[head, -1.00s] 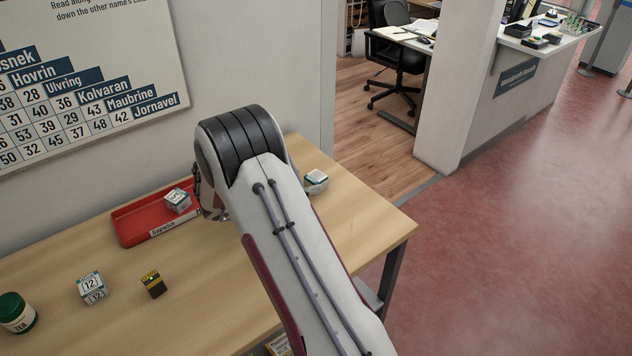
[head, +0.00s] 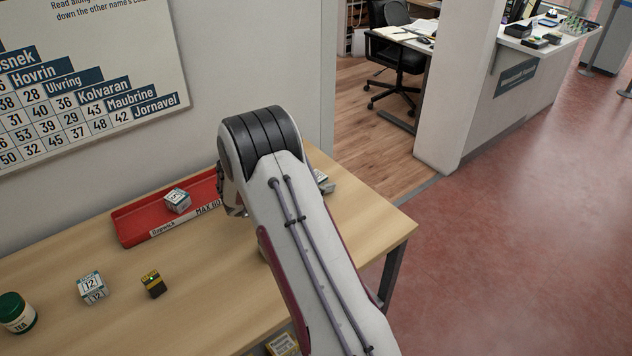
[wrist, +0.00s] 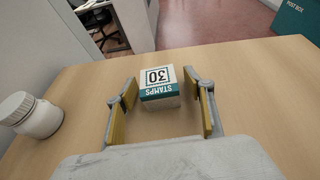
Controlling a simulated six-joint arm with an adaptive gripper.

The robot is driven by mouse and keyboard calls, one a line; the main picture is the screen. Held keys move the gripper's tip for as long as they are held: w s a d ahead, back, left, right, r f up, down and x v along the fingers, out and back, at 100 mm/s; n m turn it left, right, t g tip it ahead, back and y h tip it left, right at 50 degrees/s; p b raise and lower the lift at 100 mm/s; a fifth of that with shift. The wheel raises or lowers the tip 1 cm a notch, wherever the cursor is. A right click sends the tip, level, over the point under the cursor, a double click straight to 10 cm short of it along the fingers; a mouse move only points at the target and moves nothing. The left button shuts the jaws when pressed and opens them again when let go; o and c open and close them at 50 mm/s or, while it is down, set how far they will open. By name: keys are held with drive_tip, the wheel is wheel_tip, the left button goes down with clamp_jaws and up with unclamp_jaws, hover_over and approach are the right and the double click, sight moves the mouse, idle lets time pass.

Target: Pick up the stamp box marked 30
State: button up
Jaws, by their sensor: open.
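The stamp box marked 30 (wrist: 158,87), white with a teal band reading STAMPS, stands on the wooden table in the wrist view; its print appears upside down. My gripper (wrist: 160,93) is open, its two yellow-padded fingers to the left and right of the box's near part, with visible gaps on both sides. In the head view only a bit of a pale box (head: 325,182), likely the same one, shows behind my arm. My fingers are hidden there.
A white lidded bottle (wrist: 38,115) stands left in the wrist view. A red tray (head: 133,228) holds another stamp box (head: 177,201). A box marked 12 (head: 92,288), a yellow-black block (head: 153,284) and a green-lidded jar (head: 17,313) stand at the table's left. A wall is behind.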

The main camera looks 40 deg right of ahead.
sight(314, 171)
drive_tip(key=c, duration=1.2)
drive_tip(key=shift+r, duration=0.1)
drive_tip(key=shift+r, duration=1)
drive_tip(key=shift+a+r, duration=0.3)
drive_tip(key=shift+r, duration=0.4)
drive_tip(key=a, duration=0.5)
drive_tip(key=s+a, duration=0.1)
drive_tip(key=a, duration=0.5)
drive_tip(key=s+a, duration=0.1)
drive_tip(key=a, duration=0.5)
drive_tip(key=shift+a, duration=0.15)
